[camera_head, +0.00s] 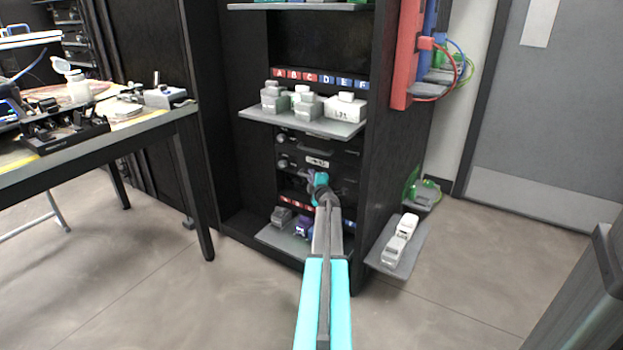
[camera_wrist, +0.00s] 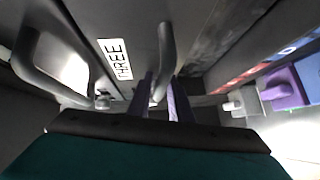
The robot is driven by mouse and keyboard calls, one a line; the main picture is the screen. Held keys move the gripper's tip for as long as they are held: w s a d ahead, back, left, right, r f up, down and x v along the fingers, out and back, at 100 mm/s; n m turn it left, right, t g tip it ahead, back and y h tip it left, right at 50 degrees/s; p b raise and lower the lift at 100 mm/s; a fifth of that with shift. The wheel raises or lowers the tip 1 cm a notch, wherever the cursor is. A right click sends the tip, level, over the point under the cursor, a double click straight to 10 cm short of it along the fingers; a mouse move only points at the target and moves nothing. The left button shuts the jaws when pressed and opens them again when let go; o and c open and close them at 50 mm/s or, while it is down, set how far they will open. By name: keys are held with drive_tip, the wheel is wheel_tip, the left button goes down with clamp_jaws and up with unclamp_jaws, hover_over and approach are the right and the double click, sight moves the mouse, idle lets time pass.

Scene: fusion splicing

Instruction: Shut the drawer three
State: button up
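A dark drawer front with a white label reading THREE (camera_wrist: 115,60) fills the upper middle of the wrist view. A grey bar handle (camera_wrist: 166,45) stands out from it, right of the label. My gripper (camera_wrist: 161,88) has its two purple fingers close together, one on each side of this handle, and appears shut on it. In the head view my gripper (camera_head: 320,180) reaches to the front of the drawer stack (camera_head: 318,150) in the black cabinet, and my arm hides part of it. How far the drawer stands out is hard to tell.
Another bar handle (camera_wrist: 42,75) is at the left of the wrist view. Grey shelves with small boxes sit above (camera_head: 300,122) and below (camera_head: 268,238) the drawers. A side shelf (camera_head: 400,255) juts out right. A table (camera_head: 150,125) stands left. The floor in front is clear.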

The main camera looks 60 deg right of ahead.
drive_tip(key=p+v, duration=0.2)
drive_tip(key=v, duration=0.5)
idle(0.3)
drive_tip(key=shift+a, duration=0.15)
idle(0.4)
